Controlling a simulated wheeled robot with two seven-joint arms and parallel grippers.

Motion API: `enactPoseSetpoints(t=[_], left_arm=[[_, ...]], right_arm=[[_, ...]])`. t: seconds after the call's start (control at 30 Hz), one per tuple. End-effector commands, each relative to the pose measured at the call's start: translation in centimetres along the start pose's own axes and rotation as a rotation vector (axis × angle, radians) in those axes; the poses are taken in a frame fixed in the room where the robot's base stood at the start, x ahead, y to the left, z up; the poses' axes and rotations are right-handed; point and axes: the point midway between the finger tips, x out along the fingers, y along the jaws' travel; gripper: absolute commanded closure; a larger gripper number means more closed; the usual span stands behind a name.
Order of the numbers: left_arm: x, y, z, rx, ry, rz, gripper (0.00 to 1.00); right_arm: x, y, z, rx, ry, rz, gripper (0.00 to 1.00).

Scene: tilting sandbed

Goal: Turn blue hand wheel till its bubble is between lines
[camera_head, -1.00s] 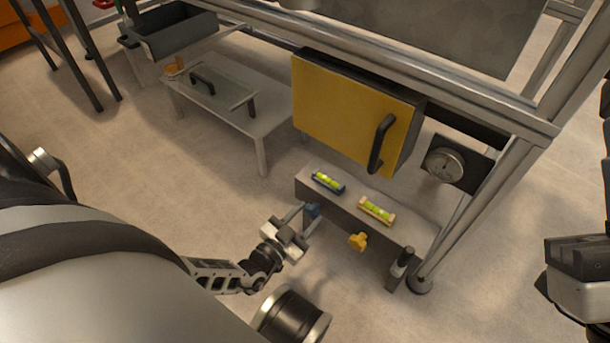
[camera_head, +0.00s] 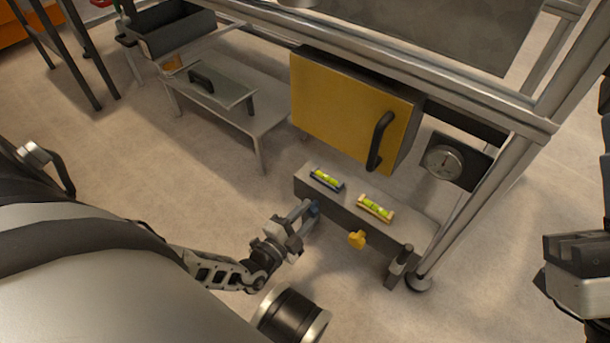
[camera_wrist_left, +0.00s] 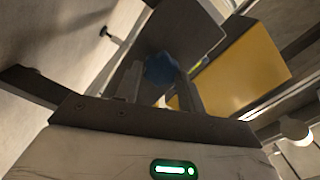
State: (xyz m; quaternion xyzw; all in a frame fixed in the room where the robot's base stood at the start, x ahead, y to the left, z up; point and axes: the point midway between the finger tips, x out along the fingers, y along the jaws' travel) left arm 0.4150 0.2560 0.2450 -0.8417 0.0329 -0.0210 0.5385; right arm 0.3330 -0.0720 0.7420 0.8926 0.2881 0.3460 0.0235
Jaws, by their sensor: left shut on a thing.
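The blue hand wheel (camera_head: 314,208) is on the front face of a low grey block (camera_head: 416,230), mostly hidden by my left gripper (camera_head: 307,212). The left gripper is shut on the wheel; the wrist view shows the blue wheel (camera_wrist_left: 160,68) between its two fingers. On the block's top lies the blue-framed level (camera_head: 326,179) with a yellow-green vial. Its bubble is too small to place against the lines. A dark and white part of my right arm, apparently its gripper (camera_head: 577,255), shows at the right edge; its jaws are unclear.
A yellow-framed level (camera_head: 375,208) lies right of the blue one, above a yellow hand wheel (camera_head: 357,239). A yellow cabinet door (camera_head: 340,112) with a black handle hangs behind. A dial gauge (camera_head: 443,162) and frame post stand right.

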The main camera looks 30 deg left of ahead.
Motion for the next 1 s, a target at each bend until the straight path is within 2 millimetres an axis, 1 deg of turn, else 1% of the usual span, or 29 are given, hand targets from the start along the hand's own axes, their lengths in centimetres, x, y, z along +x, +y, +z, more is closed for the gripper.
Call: enactPoseSetpoints(t=[0.7, 1.0], left_arm=[[0.10, 0.25, 0.07, 0.674, 0.000, -0.001, 0.83], [0.11, 0.31, 0.14, 0.896, 0.000, -0.001, 0.83]], right_arm=[[-0.01, -0.01, 0.01, 0.000, 0.000, 0.000, 1.00], [-0.01, -0.01, 0.01, 0.001, 0.000, 0.000, 1.00]])
